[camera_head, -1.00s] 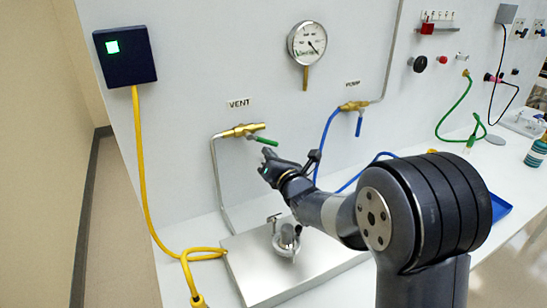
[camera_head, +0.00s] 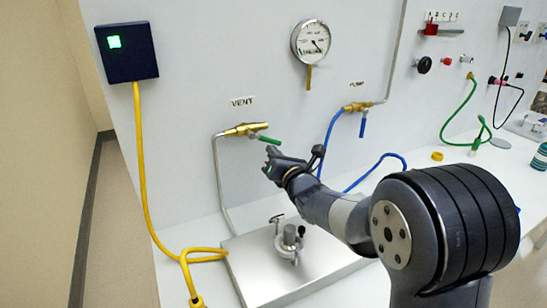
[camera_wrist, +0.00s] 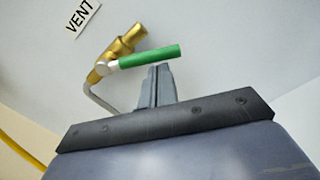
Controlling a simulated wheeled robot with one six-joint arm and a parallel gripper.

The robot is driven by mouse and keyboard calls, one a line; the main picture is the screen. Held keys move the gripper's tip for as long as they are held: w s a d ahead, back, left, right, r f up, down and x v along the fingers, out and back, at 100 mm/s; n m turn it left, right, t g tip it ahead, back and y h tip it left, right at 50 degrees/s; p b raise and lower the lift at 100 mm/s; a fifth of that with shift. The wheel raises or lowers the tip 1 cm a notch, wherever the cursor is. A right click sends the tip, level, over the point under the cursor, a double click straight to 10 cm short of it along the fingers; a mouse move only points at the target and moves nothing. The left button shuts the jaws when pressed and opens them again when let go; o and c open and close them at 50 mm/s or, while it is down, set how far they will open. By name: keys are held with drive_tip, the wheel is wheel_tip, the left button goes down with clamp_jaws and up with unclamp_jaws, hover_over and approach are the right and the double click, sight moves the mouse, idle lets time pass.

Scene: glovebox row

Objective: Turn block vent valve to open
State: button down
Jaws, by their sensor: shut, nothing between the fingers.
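The vent valve (camera_head: 240,130) is a brass body on the wall panel under the VENT label (camera_head: 242,102). Its green lever (camera_head: 269,140) points right and slightly down in the head view. In the wrist view the brass body (camera_wrist: 124,45) and green lever (camera_wrist: 150,57) show just beyond my fingertips. My gripper (camera_head: 270,163) is below the lever in the head view. In the wrist view my gripper (camera_wrist: 158,68) is shut and empty, its tips close under the lever. I cannot tell whether they touch it.
The pump valve (camera_head: 357,107) with a blue lever is to the right, and a gauge (camera_head: 310,40) is above. A metal plate with a fitting (camera_head: 288,240) lies on the bench below my arm. A yellow cable (camera_head: 142,180) hangs at left.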

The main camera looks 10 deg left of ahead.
sight(280, 143)
drive_tip(key=shift+d+b, duration=0.1)
drive_tip(key=shift+b, duration=0.5)
drive_tip(key=n+b, duration=0.1)
drive_tip(key=b, duration=0.1)
drive_tip(key=r+n+b, duration=0.1)
drive_tip(key=n+b, duration=0.1)
drive_tip(key=b, duration=0.1)
drive_tip(key=shift+w+d+r+n+b, duration=0.2)
drive_tip(key=shift+w+d+n+b, duration=0.1)
drive_tip(key=shift+w+d, duration=0.1)
drive_tip(key=shift+d+r+b, duration=0.1)
drive_tip(key=shift+r+b, duration=0.4)
drive_tip(key=shift+w+r, duration=0.1)
